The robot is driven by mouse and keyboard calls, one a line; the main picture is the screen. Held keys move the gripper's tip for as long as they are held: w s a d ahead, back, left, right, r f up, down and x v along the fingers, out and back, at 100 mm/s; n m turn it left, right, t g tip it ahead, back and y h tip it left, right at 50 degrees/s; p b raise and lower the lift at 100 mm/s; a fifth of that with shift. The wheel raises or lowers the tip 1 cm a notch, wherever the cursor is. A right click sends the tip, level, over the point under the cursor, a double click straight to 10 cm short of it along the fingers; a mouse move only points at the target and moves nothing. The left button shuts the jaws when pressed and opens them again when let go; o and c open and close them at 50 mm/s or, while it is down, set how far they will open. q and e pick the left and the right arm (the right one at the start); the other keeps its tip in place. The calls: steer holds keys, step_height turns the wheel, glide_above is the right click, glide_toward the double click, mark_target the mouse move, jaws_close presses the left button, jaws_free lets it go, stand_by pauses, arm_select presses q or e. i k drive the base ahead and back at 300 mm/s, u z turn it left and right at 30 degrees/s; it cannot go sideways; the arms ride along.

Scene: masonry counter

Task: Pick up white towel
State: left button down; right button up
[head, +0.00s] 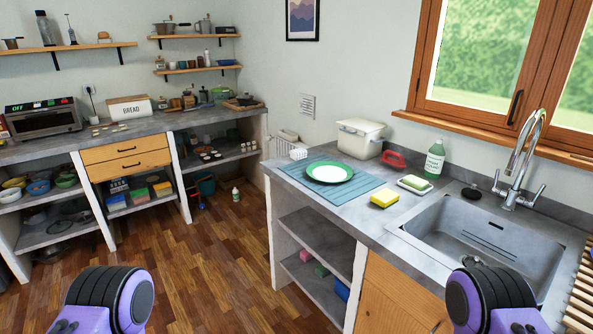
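I cannot make out a white towel for certain. A white slatted or folded item (277,147) hangs by the wall at the far left end of the sink counter, and I cannot tell whether it is a towel or a rack. A small white basket-like item (298,153) sits beside it on the counter's far corner. My purple and black arm parts show at the bottom left and bottom right. Neither gripper's fingers are in view.
The sink counter (345,213) holds a green-rimmed plate (330,173) on a blue mat (372,185), a yellow sponge (384,199), a soap bottle (434,160) and a cream bin (360,138). The sink (490,240) is at right. Wooden floor (215,255) is open at left.

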mark_target(299, 153)
steer(key=z, duration=0.45)
steer(key=k, duration=0.2)
steer(key=u, duration=1.5)
steer(key=i, duration=0.75)
steer(key=z, duration=0.1)
